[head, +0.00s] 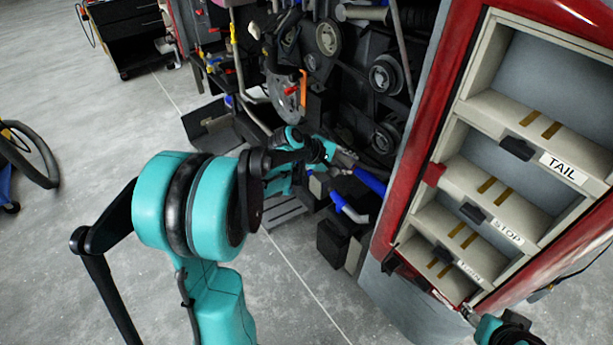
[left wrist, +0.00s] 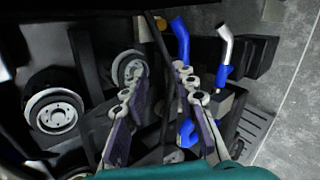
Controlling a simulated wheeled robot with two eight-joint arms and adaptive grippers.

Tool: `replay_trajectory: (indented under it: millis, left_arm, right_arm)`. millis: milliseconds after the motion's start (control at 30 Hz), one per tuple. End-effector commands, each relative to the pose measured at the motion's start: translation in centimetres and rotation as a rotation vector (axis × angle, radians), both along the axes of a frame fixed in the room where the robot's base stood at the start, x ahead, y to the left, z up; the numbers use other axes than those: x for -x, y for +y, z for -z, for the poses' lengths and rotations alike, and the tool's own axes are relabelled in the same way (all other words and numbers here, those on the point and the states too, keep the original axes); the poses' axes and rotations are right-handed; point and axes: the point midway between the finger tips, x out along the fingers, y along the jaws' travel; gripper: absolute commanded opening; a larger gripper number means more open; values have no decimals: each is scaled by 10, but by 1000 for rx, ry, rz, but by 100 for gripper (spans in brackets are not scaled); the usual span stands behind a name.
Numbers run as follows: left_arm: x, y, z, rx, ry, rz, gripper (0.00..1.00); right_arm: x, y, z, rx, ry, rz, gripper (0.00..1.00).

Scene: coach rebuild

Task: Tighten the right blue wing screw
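I cannot clearly make out a wing screw in either view. In the left wrist view a small blue part (left wrist: 186,132) shows between the fingers, close to the right finger; it may be a wing screw, but its shape is partly hidden. My left gripper (left wrist: 160,70) is open, its two fingers apart with nothing clearly held between them. In the head view the left gripper (head: 343,158) reaches into the engine bay, beside a blue hose (head: 370,181). My right gripper (head: 468,312) is at the lower right, by the red light panel; its fingers are too small to read.
A silver pipe with blue ends (head: 350,209) stands near dark boxes below the left gripper. Black pulleys (head: 384,76) fill the engine bay behind it. The red-framed panel (head: 408,200) with labelled compartments borders the right. Grey floor (head: 90,130) is open at left.

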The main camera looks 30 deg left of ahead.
Motion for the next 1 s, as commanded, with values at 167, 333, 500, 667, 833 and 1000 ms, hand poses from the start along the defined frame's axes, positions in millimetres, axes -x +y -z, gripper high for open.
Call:
replay_trajectory:
  millis: [167,333,500,667,833,1000]
  left_arm:
    - [-56,66,60,353,15,-211,28]
    - [-80,131,123,699,19,-372,28]
    - [-74,187,189,1025,16,-481,28]
    - [-56,220,234,1249,11,-528,28]
    - [-43,233,256,1366,8,-541,28]
    - [-55,228,260,1385,11,-541,28]
  right_arm:
    - [0,0,13,0,0,0,53]
    - [0,0,23,0,0,0,53]
    - [0,0,32,0,0,0,53]
    - [0,0,37,0,0,0,53]
    - [0,0,40,0,0,0,53]
    - [0,0,45,0,0,0,53]
